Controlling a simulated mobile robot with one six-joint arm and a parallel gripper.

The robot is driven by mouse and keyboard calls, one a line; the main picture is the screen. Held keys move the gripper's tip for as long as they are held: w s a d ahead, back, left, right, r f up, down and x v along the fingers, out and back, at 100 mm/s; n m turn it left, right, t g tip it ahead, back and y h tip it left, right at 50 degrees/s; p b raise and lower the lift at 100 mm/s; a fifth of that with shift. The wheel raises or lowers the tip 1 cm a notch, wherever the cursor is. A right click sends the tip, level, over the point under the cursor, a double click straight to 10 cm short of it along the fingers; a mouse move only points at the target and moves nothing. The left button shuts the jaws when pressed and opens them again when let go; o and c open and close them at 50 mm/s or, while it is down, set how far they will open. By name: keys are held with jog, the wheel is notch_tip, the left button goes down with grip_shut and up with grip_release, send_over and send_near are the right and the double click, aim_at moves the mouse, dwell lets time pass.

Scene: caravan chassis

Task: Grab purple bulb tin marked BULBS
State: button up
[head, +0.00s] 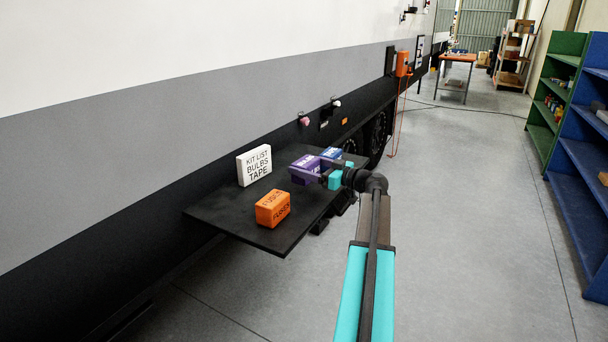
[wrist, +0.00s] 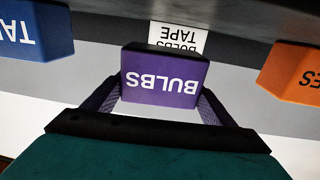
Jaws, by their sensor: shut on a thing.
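The purple tin marked BULBS (head: 303,170) is at the right part of a black fold-out shelf, beside a blue tin (head: 331,154). In the wrist view the purple tin (wrist: 164,76) shows its label upside down, in the middle between two dark fingers. My gripper (head: 318,174) reaches in from the right and is shut on the purple tin, one finger at each side (wrist: 160,102). Whether the tin's base touches the shelf is hard to tell.
An orange tin marked FUSES (head: 272,208) stands near the shelf's front edge. The black shelf (head: 225,212) has bare room at left. The floor at right is open before blue shelving (head: 580,170).

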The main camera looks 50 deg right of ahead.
jog(key=s+a+b, duration=0.1)
jog(key=s+a, duration=0.1)
jog(key=s, duration=0.5)
jog(key=s+a+r+b, duration=0.1)
jog(key=s+a, duration=0.1)
jog(key=s, duration=0.6)
jog(key=shift+a+r, duration=0.2)
jog(key=shift+a, duration=0.1)
